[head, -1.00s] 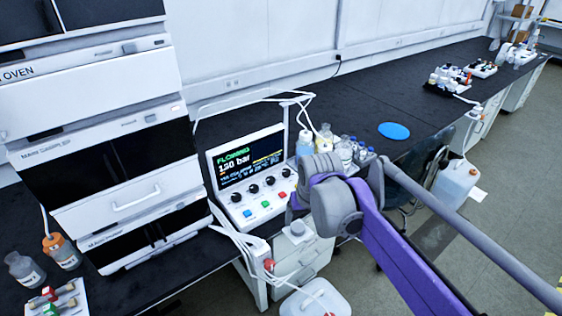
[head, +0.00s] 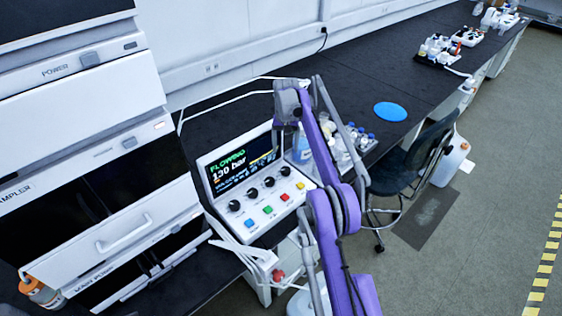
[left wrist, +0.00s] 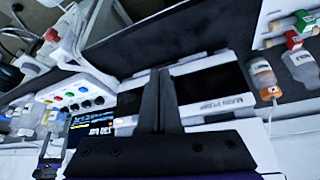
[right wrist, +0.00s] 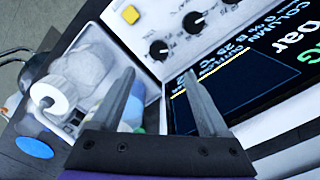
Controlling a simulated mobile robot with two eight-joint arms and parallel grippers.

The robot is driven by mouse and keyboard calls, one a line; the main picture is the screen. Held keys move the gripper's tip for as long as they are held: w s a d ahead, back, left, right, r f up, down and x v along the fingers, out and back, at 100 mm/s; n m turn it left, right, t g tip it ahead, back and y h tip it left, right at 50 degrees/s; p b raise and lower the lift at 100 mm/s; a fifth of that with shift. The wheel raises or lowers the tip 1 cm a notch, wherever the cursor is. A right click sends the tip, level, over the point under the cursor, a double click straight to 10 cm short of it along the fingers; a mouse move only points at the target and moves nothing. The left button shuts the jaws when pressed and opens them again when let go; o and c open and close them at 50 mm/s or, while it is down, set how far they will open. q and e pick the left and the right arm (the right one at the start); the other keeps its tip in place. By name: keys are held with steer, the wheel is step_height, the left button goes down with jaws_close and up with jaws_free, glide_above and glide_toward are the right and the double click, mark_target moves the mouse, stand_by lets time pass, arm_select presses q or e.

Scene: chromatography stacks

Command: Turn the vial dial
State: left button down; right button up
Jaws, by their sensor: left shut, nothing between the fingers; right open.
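The control panel (head: 207,215) stands on the black bench with a lit screen (head: 240,165) and a row of several black dials (head: 251,194). The dial labels are too small to read, so I cannot tell which is the vial dial. My right gripper (right wrist: 158,74) is open and empty. Beyond its fingers, the right wrist view shows a black dial (right wrist: 158,48), apart from them, and the screen edge. In the head view my right arm rises beside the panel's right side. My left gripper (left wrist: 159,72) is shut and empty, pointing towards the instrument stack; the head view does not show it.
Coloured buttons (head: 267,210) line the panel's front. Bottles and vials (head: 358,140) stand just right of the panel, partly behind my arm. The instrument stack (head: 110,180) rises at left. A blue disc (head: 391,111) lies on clear bench. A chair (head: 415,160) stands in front.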

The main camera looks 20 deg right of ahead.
mark_target(286, 170)
steer(key=f, duration=0.3)
steer(key=f+b, duration=0.1)
steer(key=f, duration=0.2)
steer(key=f+b, duration=0.1)
steer(key=f, duration=0.2)
steer(key=shift+s+f, duration=0.25)
steer(key=shift+f, duration=0.65)
arm_select(q)
steer(key=f, duration=0.1)
steer(key=s+f, duration=0.1)
steer(key=shift+s+f, duration=0.25)
steer(key=shift+f, duration=0.1)
arm_select(e)
jaws_close()
